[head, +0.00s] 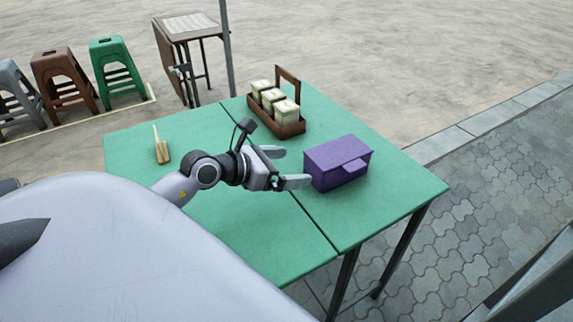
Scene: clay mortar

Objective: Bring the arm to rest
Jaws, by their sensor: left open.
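My left gripper (284,167) is over the middle of the green table (236,220), with its two light fingers apart and nothing visible between them. Its fingers point right, towards a purple box (338,163) that stands just beyond them. Whether a fingertip touches the box I cannot tell. The left arm (172,188) reaches in over the table's near left side. My right gripper is not in view.
A brown wooden carrier (289,129) with several pale lidded containers stands at the table's back. A small wooden brush-like object (162,152) lies at the left. Stools (112,68) and a small side table (192,27) stand behind. The front of the table is clear.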

